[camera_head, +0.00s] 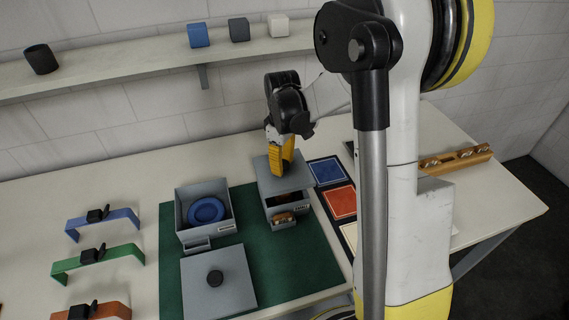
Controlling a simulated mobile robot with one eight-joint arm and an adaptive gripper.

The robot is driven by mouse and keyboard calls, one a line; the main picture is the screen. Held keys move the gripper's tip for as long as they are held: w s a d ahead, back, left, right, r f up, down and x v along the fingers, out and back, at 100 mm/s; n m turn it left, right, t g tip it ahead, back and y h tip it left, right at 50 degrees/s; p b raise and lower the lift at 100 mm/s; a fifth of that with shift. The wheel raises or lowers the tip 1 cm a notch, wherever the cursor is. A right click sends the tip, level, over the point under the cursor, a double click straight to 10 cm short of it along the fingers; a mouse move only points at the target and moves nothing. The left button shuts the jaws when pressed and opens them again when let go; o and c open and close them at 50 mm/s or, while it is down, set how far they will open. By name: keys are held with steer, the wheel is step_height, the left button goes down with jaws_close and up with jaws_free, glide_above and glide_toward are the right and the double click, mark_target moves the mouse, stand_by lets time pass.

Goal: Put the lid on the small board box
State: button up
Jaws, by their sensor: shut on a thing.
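My gripper (283,162), with yellow fingers, is at the back right of the green mat. It is shut on the small grey lid (268,181); its fingers hide the point of grip. The lid is over the small board box (286,213), covering its rear part from this view. I cannot tell whether lid and box touch. A dark opening shows below the lid's front edge, and a brown item (284,217) shows at the box's front.
A larger open grey box (182,220) holding a blue round item (206,210) stands to the left. Blue (327,171) and red (340,202) squares lie right.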

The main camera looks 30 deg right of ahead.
steer(key=shift+f+b, duration=2.2)
steer(key=shift+f, duration=1.05)
steer(key=shift+f+b, duration=0.45)
steer(key=shift+b, duration=0.35)
steer(key=o, duration=1.2)
steer(key=shift+r, duration=0.1)
